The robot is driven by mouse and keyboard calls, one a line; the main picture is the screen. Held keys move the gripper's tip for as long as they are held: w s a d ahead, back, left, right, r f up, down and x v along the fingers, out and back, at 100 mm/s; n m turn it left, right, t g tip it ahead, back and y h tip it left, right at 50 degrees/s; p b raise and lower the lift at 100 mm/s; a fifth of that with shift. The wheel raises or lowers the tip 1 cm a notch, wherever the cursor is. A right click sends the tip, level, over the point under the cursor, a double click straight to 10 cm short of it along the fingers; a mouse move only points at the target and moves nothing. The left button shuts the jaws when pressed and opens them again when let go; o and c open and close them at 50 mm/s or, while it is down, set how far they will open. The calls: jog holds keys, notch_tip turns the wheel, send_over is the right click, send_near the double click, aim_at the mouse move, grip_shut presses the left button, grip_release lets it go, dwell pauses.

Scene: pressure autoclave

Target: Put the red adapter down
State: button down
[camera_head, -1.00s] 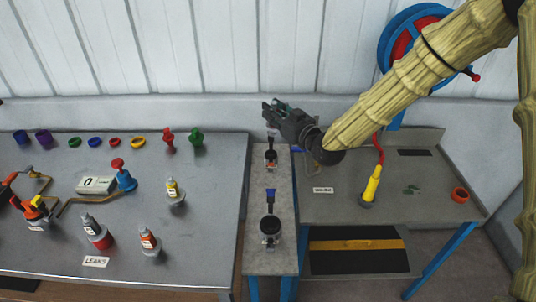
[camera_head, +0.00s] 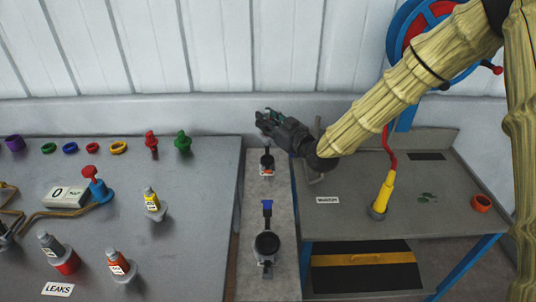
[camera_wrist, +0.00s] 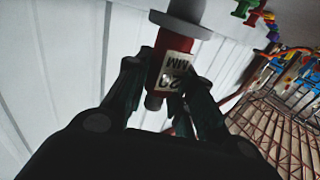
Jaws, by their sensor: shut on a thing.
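The red adapter (camera_wrist: 160,58) shows in the wrist view, with a white label reading "20 MM" and a grey collar. My gripper (camera_wrist: 163,88) is shut on it, with a dark finger on each side. In the head view my gripper (camera_head: 265,119) is above the far end of the narrow middle bench (camera_head: 279,213), against the wall. The adapter cannot be made out there; the gripper hides most of it.
Two black-and-blue fixtures stand on the middle bench, one near (camera_head: 267,243), one far (camera_head: 266,161).

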aim_at(269, 144)
jog(key=shift+f+p, duration=0.85)
jog(key=shift+f, duration=3.45)
jog(key=shift+f+b, duration=0.3)
jog(key=c, duration=1.2)
grip_release()
jog(key=shift+r+p, duration=0.3)
jog(key=shift+r, duration=0.05)
jog(key=b+v, duration=0.2)
jog(key=v, duration=1)
jog(key=shift+b, duration=0.35)
